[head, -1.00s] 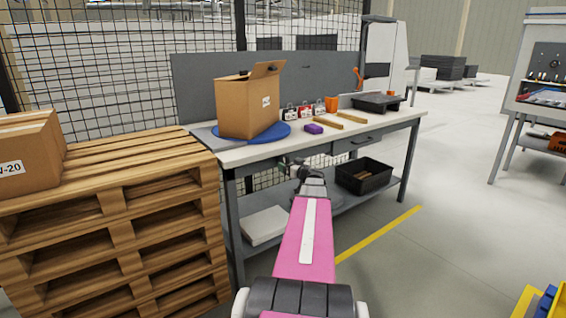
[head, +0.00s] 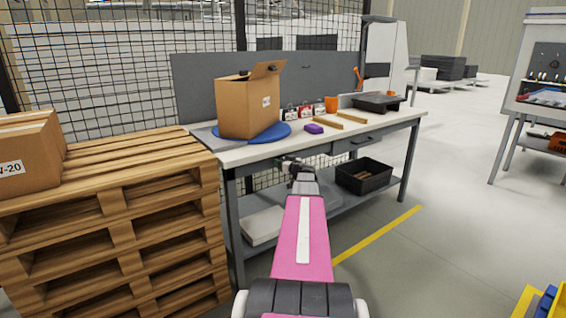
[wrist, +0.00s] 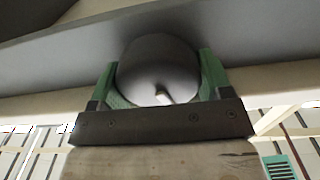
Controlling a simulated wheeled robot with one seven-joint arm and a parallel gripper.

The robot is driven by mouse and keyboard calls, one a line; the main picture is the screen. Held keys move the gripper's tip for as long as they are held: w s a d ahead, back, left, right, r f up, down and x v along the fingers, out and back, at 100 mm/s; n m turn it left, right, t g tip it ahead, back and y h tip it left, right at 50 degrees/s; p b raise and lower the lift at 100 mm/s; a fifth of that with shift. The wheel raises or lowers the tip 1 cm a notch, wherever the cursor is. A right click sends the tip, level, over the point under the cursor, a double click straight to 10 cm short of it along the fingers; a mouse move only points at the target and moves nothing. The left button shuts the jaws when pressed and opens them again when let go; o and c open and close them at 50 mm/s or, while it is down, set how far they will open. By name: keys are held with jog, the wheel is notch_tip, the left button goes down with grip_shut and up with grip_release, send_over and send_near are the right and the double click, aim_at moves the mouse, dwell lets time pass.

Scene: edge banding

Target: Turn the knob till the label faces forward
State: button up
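A grey, rounded knob (wrist: 158,62) with a small white mark near its lower edge shows in the wrist view, close in front of the bench. My gripper (wrist: 160,78) has its green fingers on either side of the knob, apparently touching it. In the head view my gripper (head: 290,164) is at the bench's front edge, and the knob is hard to make out there. An open cardboard box (head: 240,112) stands on a blue turntable (head: 278,132) on the bench. Its white label (head: 266,101) is on the face toward the right front.
A black bin (head: 364,175) sits on the lower shelf. A pallet stack (head: 120,235) stands close at left.

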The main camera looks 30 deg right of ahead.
jog(key=shift+m, duration=1.1)
jog(key=o, duration=0.9)
jog(key=s, duration=0.7)
jog(key=s+d, duration=0.1)
jog(key=s, duration=0.2)
jog(key=shift+s, duration=0.4)
